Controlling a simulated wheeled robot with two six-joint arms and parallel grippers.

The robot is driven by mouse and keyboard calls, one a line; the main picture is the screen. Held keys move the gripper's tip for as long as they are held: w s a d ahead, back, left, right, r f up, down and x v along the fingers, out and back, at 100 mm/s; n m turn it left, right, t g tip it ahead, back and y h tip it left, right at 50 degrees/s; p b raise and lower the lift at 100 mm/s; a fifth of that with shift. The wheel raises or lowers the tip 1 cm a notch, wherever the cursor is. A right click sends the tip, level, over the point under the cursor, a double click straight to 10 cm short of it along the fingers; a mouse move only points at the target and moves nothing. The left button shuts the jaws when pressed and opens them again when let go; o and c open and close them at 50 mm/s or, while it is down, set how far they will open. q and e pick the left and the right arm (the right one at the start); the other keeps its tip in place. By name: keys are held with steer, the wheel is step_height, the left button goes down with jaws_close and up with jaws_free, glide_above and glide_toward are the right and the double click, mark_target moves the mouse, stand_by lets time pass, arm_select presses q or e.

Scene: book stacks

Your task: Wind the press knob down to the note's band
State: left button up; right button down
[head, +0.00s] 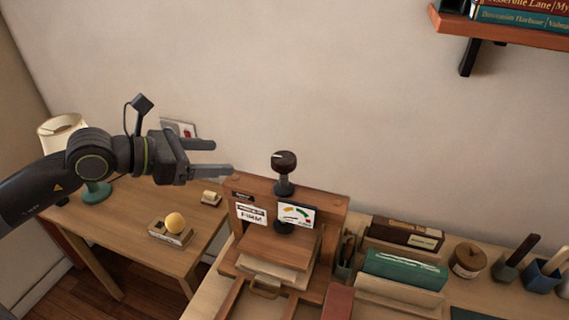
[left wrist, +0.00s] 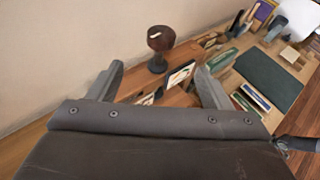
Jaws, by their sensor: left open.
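The wooden press stands on the bench, with a dark round press knob (head: 285,161) on a post at its top. A white note (head: 251,213) with dark lettering is on the press front. Beside it is a gauge card (head: 296,215) with coloured bands; its pointer is too small to read. My left gripper (head: 226,158) is open and empty, left of the knob and apart from it. In the left wrist view the knob (left wrist: 160,39) shows beyond and between the two open fingers (left wrist: 160,85). My right gripper is not in the head view.
Right of the press are a green box (head: 404,268), a brown box (head: 405,233) and pen holders. A bookshelf (head: 500,28) hangs at upper right. The air around the knob is clear.

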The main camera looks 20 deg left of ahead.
mark_target(280, 158)
arm_select(q)
steer(key=p+x, duration=0.3)
steer(key=x, duration=1.2)
steer(key=shift+w+d, duration=0.1)
steer(key=shift+d, duration=0.3)
steer(key=shift+x, duration=0.8)
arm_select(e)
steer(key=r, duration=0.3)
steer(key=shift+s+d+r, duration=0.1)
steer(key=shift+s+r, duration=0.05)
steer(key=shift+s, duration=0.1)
arm_select(q)
steer(key=shift+c, duration=0.3)
